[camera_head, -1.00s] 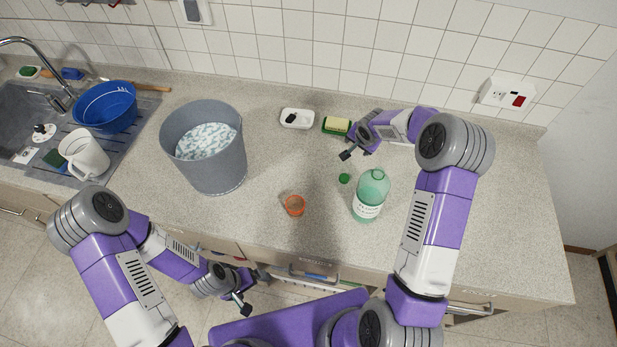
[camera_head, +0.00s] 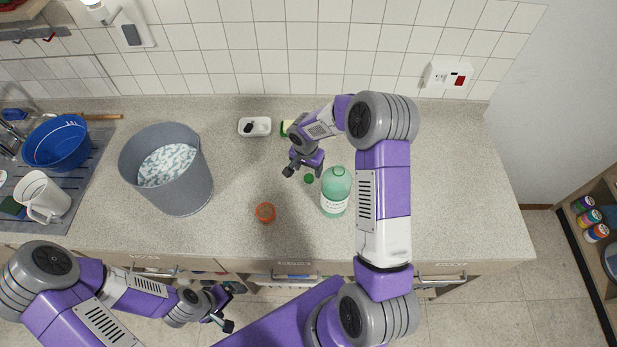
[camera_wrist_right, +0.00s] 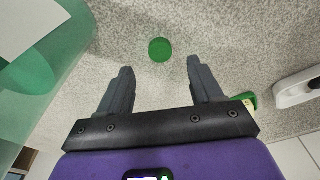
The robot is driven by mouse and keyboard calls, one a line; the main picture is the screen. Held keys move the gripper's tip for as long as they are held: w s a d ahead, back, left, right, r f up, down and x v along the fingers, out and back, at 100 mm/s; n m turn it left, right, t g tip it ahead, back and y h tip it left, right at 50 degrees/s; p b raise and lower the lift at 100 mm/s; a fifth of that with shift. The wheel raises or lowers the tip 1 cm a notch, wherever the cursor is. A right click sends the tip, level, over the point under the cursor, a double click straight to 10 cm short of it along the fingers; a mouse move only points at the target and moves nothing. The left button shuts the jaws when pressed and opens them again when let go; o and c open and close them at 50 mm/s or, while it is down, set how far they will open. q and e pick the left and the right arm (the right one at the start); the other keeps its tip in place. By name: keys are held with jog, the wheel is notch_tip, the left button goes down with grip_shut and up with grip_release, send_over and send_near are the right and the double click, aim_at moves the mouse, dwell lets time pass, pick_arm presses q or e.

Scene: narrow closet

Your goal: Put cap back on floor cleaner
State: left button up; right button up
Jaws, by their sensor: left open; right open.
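The floor cleaner bottle (camera_head: 336,186) is translucent green with a white label and stands upright on the counter. It also shows at the left edge of the right wrist view (camera_wrist_right: 30,85). The small round green cap (camera_head: 309,178) lies on the counter just left of the bottle. In the right wrist view the cap (camera_wrist_right: 160,49) is a flat green disc beyond the fingertips, roughly centred between them. My right gripper (camera_head: 302,172) is open and empty, close above the cap. My left gripper (camera_head: 226,307) is open and empty, low in front of the counter.
A grey bucket (camera_head: 196,192) of suds stands left. A white dish (camera_head: 255,126) and a partly hidden sponge (camera_head: 286,128) lie at the back. A blue basin (camera_head: 60,146) and white jug (camera_head: 42,196) are far left. The right counter is clear.

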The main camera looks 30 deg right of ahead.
aim_at(309, 177)
jog(key=f, duration=0.2)
jog(key=f+p, duration=0.1)
jog(key=f, duration=0.2)
jog(key=shift+w+d+f, duration=0.1)
jog(key=shift+w+d, duration=0.05)
jog(key=shift+d, duration=0.05)
jog(key=c, duration=1.1)
